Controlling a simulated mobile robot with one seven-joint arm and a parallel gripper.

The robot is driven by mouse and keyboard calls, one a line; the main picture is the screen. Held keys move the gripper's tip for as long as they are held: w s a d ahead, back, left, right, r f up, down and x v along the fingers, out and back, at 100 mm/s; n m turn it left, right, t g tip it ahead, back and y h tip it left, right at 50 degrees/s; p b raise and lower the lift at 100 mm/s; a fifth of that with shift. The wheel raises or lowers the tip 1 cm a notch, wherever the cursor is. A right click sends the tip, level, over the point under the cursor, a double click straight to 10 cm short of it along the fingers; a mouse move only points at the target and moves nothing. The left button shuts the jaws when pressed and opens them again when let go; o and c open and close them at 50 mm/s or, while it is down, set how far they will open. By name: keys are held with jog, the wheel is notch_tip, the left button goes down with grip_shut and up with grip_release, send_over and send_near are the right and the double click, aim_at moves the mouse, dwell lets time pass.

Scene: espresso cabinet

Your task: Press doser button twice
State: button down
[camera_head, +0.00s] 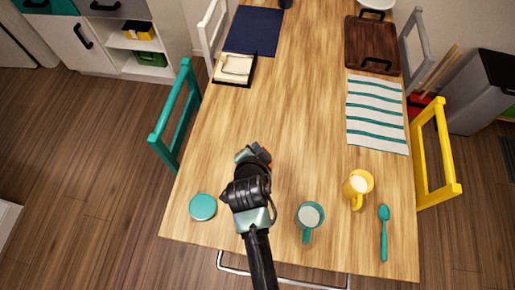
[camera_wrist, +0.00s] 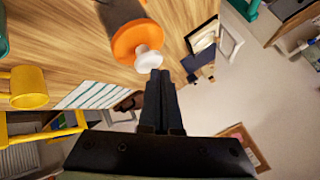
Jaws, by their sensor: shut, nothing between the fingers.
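The doser shows in the wrist view as a dark body (camera_wrist: 120,12) with an orange collar (camera_wrist: 132,38) and a white round button (camera_wrist: 148,58). My gripper (camera_wrist: 160,73) is shut and empty. Its fingertips are right beside the white button, at its lower right edge in that view. I cannot tell whether they touch it.
A teal mug (camera_head: 310,215), a yellow mug (camera_head: 357,186) and a teal spoon (camera_head: 384,232) are to the right. A round teal disc (camera_head: 203,207) lies to the left. A striped cloth (camera_head: 377,114), brown tray (camera_head: 371,45) and napkin holder (camera_head: 235,68) are farther back. The table's middle is clear.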

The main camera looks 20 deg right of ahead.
jog(key=shift+f+b, duration=0.7)
jog(key=shift+f, duration=0.25)
dwell(0.5)
jog(key=shift+r, duration=0.15)
jog(key=shift+r+p, duration=1.15)
jog(key=shift+r, duration=0.05)
jog(key=shift+r, duration=0.15)
notch_tip(320, 180, up, 5)
jog(key=p, duration=0.4)
jog(key=shift+p, duration=0.3)
dwell(1.8)
